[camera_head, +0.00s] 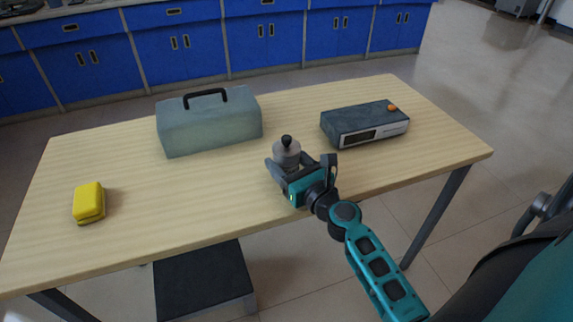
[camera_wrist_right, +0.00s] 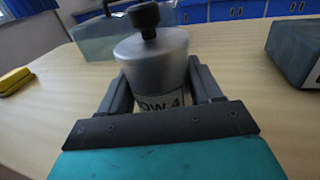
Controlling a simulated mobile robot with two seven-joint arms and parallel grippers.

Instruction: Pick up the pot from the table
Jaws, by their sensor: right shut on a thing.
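The pot (camera_head: 286,153) is a small grey metal vessel with a black knob on top. It is upright near the middle of the wooden table (camera_head: 130,225). My right gripper (camera_head: 288,170) is shut on the pot, with one finger on each side of it. In the right wrist view the pot (camera_wrist_right: 153,60) is between the two fingers, with a partly hidden label low on its front. Its base is hidden, so I cannot tell whether it touches the table. My left gripper is not in view.
A grey-green toolbox (camera_head: 210,125) with a black handle stands behind the pot to the left. A dark grey box-shaped device (camera_head: 364,125) with an orange knob is to the right. A yellow case (camera_head: 89,202) lies at the left. The table front between is clear.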

